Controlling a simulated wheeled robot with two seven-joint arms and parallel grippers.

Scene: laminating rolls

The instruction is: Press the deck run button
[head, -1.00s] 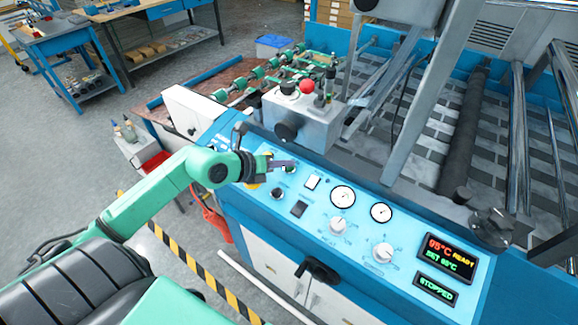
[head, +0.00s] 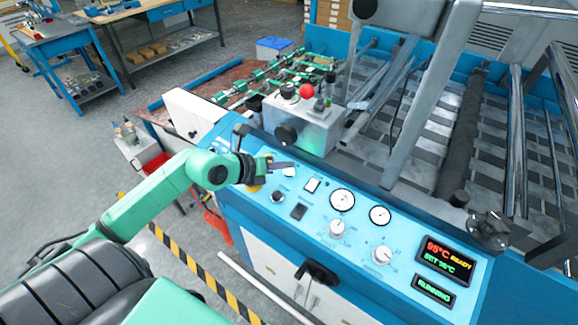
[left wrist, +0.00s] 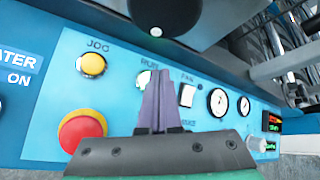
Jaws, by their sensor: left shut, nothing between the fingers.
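The run button (left wrist: 144,79) sits under the "RUN" label on the blue control panel (head: 410,238). In the left wrist view it looks pale green-white, and my fingers partly cover it. A bit of it shows below my fingertips in the head view (head: 289,172). My left gripper (head: 292,165) is shut and empty, with its tips at the button; whether they touch it I cannot tell. The gripper also shows in the left wrist view (left wrist: 160,76). The status display (head: 434,290) reads "RUNNING" in green. My right gripper is not in view.
A yellow jog button (left wrist: 91,65) and a red mushroom button (left wrist: 82,131) lie left of my fingers. A fan switch (left wrist: 187,95) and gauges (head: 342,200) lie to the right. A grey box (head: 303,125) with a red knob stands behind the panel.

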